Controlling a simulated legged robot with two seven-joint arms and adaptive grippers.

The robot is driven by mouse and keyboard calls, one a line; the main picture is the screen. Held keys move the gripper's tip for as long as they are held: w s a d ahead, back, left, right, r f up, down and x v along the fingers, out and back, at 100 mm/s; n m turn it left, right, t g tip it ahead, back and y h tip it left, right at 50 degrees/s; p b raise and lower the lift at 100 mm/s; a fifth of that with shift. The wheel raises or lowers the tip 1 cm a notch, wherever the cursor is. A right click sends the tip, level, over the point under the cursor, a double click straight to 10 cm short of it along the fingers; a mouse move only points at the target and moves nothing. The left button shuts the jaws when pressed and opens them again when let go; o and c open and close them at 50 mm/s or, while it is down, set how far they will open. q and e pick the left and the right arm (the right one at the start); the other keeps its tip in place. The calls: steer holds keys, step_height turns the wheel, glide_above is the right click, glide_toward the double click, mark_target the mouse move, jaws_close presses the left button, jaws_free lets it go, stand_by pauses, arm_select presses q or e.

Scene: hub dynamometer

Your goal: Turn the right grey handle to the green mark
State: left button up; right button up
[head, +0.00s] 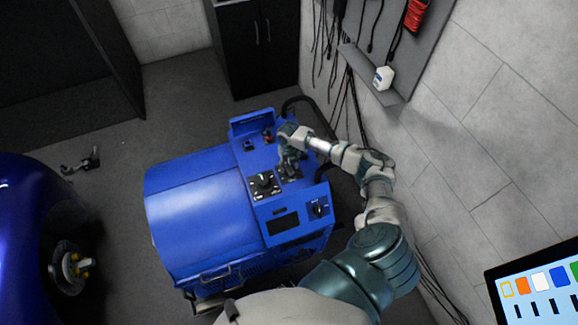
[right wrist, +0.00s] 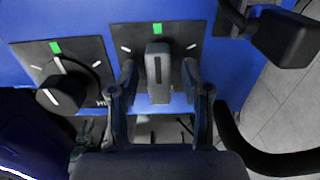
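In the right wrist view, the right grey handle (right wrist: 158,70) stands on a black plate (right wrist: 120,38) on the blue panel. Its long side runs towards the green mark (right wrist: 157,28) above it, and it looks roughly in line with that mark. My right gripper (right wrist: 159,76) is open, one finger on each side of the handle. A small gap shows on both sides. In the head view, my right gripper (head: 288,160) is over the panel of the blue machine (head: 200,205) and hides most of this handle. My left gripper is not in view.
A second, darker knob (right wrist: 62,92) with its own green mark stands to the left in the wrist view. A black block-shaped part (right wrist: 285,38) and a black curved hose (right wrist: 265,158) are at the right. In the head view, a wall (head: 480,120) stands right of my arm.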

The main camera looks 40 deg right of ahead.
steer(key=shift+s+r, duration=0.1)
step_height(320, 180, up, 12)
steer(key=shift+f, duration=0.2)
steer(key=shift+d, duration=0.1)
stand_by(0.5)
